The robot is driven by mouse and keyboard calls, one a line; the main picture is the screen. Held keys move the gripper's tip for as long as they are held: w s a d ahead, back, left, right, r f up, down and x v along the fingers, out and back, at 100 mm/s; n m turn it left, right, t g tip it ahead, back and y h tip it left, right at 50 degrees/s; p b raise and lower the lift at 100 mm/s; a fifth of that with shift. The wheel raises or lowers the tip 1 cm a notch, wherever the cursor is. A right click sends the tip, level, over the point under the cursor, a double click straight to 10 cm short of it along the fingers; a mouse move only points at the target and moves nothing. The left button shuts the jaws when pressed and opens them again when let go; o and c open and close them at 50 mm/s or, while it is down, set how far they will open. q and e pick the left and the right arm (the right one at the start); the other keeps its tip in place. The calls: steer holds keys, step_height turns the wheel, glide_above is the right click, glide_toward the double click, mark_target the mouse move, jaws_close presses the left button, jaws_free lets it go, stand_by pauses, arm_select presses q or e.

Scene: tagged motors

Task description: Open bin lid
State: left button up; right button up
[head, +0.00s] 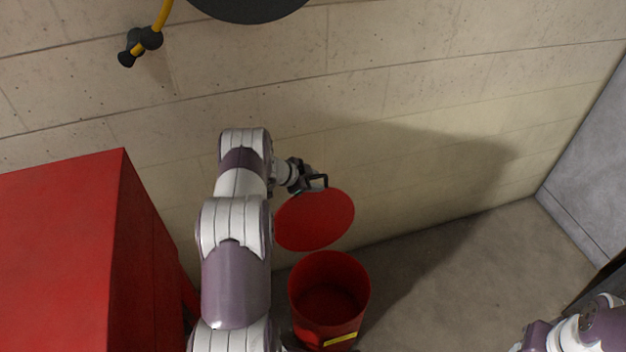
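The red bin (359,320) stands on the floor near the wall, with a yellow label low on its front. Its round red lid (315,220) is raised and tilted back behind the opening, so the dark inside shows. My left gripper (318,182) is at the upper edge of the lid, touching or very close to it. Whether its fingers are apart or closed is too small to tell. My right arm shows at the lower right corner, but its gripper is outside the view.
A large red cabinet (60,255) stands at the left, close to my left arm. A concrete block wall (420,110) runs behind the bin. A dark round object and a yellow hose (163,14) hang on it. The floor right of the bin is clear.

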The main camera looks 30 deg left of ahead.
arm_select(q)
steer(key=shift+s+a+r, duration=0.1)
steer(key=shift+a+r, duration=0.05)
steer(key=shift+r, duration=0.15)
steer(key=v, duration=1.2)
steer(key=shift+p, duration=0.45)
